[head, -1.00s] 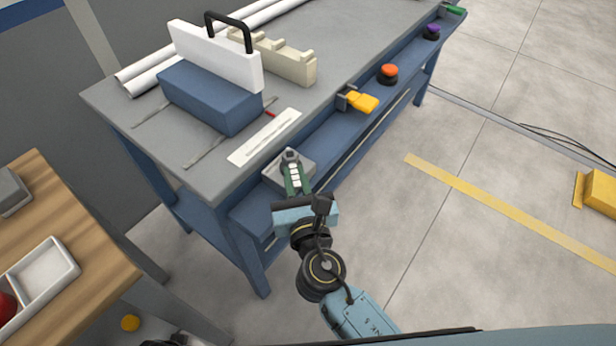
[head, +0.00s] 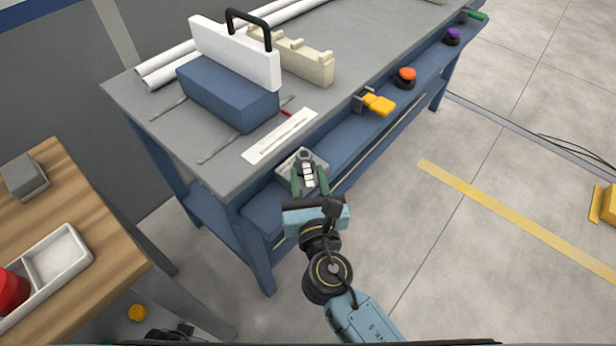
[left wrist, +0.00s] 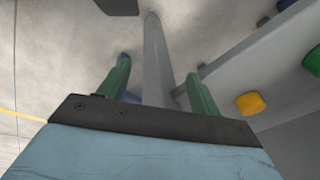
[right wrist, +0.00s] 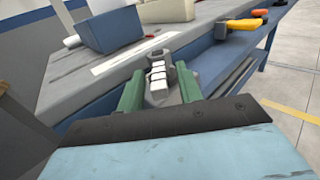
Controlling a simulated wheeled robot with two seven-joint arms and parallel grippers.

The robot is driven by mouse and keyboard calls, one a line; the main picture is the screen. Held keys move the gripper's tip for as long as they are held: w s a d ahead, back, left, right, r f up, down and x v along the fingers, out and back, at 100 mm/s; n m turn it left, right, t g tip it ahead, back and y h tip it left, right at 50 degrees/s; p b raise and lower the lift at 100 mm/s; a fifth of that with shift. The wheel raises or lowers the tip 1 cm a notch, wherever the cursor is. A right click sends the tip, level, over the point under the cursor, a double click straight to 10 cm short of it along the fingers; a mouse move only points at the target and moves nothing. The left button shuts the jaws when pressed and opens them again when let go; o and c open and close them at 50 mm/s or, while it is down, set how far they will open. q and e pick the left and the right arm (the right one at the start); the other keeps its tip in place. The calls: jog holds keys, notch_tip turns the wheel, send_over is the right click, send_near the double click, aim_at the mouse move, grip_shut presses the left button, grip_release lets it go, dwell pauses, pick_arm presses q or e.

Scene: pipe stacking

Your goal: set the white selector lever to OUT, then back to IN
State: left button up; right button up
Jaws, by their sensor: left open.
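The selector lever (head: 308,171) has a ridged white grip and stands on a grey box (head: 288,162) at the front of the workbench. The right wrist view shows the white grip (right wrist: 157,76) between the green fingers of my right gripper (right wrist: 160,92). These fingers are apart, one on each side of the lever, with a small gap showing. My right gripper (head: 310,182) reaches it from the front in the head view. I cannot read any IN or OUT marks. My left gripper (left wrist: 160,88) is open and empty in the left wrist view.
The grey bench top (head: 215,178) carries a blue block (head: 225,97), a white panel and a cream rack (head: 300,62). A yellow handle (head: 379,104) and an orange knob (head: 406,75) stick out along its front. A wooden table (head: 95,220) stands at left. The floor at right is mostly clear.

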pick_arm(q)
jog(key=shift+s+f, duration=0.35)
jog(key=shift+f, duration=0.1)
pick_arm(e)
jog(key=s+d, duration=0.2)
jog(key=s, duration=1.1)
jog(key=shift+s, duration=0.1)
